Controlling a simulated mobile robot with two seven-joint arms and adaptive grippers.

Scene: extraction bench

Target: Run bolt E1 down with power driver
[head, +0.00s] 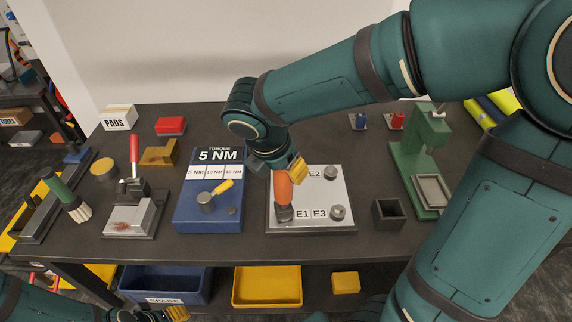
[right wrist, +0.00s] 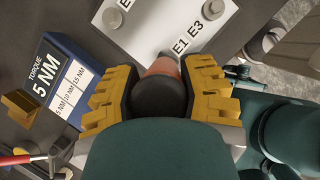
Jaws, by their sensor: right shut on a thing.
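The orange power driver (head: 283,188) stands roughly upright on the light plate (head: 313,190), its dark lower end beside the E1 label (head: 302,214). Bolt E1 is hidden, and I cannot tell whether the driver is seated on it. My right gripper (head: 291,171) is shut on the driver's upper part. In the right wrist view the yellow fingers (right wrist: 160,98) flank the driver's dark round top (right wrist: 161,95). Bolt heads show near E2 (head: 330,172) and E3 (head: 337,212). My left gripper (head: 177,313) is partly in view at the bottom edge, low and away from the plate.
A blue torque board (head: 187,222) reading 5 NM stands left of the plate. A dark open box (head: 388,214) and a green press (head: 428,140) are to the right. A red-handled clamp fixture (head: 134,163) is at left. Blue and yellow bins (head: 267,287) sit below.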

